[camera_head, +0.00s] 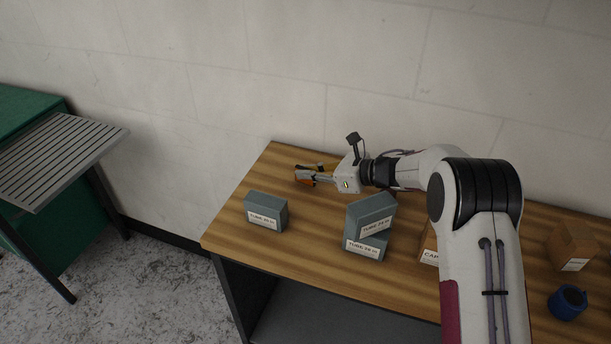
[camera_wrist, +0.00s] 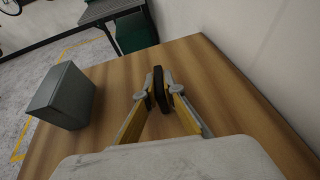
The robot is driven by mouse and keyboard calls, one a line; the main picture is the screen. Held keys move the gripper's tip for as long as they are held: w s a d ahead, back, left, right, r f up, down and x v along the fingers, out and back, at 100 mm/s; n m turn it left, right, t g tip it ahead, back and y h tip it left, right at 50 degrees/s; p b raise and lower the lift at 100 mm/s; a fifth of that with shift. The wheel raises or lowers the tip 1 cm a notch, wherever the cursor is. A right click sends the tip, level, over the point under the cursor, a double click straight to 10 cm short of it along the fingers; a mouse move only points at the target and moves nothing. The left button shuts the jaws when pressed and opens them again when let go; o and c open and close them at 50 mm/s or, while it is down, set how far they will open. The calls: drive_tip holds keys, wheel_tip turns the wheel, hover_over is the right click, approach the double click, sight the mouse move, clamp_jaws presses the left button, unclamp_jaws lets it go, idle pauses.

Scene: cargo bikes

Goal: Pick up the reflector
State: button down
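My gripper (camera_head: 309,174) reaches left over the table, low and close to the wall. Its two fingers (camera_wrist: 161,91) lie against both sides of the piece and appear shut on it. I cannot tell whether the reflector still touches the table.
A grey tube box (camera_head: 266,211) stands on the wooden table (camera_head: 304,238) at front left. Two stacked grey boxes (camera_head: 369,225) stand at centre. A cardboard box (camera_head: 573,246) and blue roll (camera_head: 567,302) are at right. The wall (camera_head: 330,60) runs close behind.

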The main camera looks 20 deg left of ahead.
drive_tip(key=shift+r, duration=0.15)
drive_tip(key=shift+r, duration=4.9)
